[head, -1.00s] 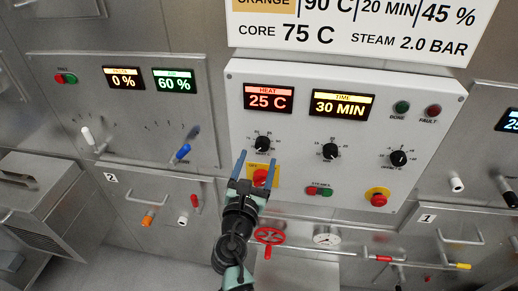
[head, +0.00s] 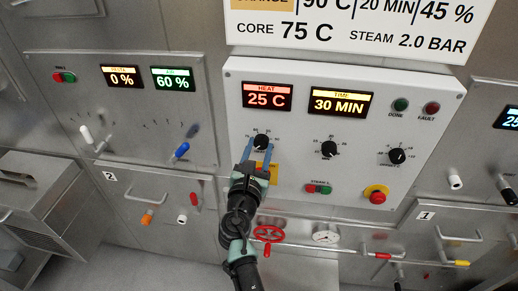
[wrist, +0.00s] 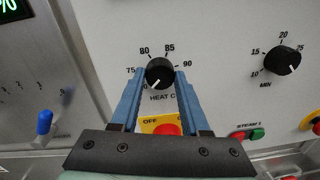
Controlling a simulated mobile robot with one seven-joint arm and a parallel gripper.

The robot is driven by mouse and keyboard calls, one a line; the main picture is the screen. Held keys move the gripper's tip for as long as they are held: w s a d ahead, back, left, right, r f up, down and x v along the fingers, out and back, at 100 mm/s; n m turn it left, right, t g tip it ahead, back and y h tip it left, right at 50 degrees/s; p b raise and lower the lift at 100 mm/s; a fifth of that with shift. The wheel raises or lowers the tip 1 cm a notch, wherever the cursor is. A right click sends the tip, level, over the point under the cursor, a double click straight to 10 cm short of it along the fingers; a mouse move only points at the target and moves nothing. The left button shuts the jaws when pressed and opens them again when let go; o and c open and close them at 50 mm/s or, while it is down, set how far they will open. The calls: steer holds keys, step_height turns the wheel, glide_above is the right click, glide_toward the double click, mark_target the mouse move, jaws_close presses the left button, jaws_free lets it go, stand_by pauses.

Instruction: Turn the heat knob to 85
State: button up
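The black heat knob (head: 261,142) is on the white control panel, below the red heat display (head: 267,97), which reads 25 C. In the wrist view the heat knob (wrist: 160,73) has a white pointer mark toward the lower left. Around it are printed 75, 80, 85 and 90, with 85 at the upper right. My gripper (head: 259,152) is open, its two blue fingers pointing at the knob. In the wrist view my gripper (wrist: 161,75) has a finger at each side of the knob's lower part. I cannot tell whether they touch it.
An orange-red button on a yellow plate (wrist: 163,125) is just below the heat knob, between my fingers in the wrist view. The minutes knob (head: 329,149) is to the right. A red handwheel (head: 269,234) is below the panel. A blue-tipped lever (head: 182,150) is to the left.

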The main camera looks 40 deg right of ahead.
jaws_close()
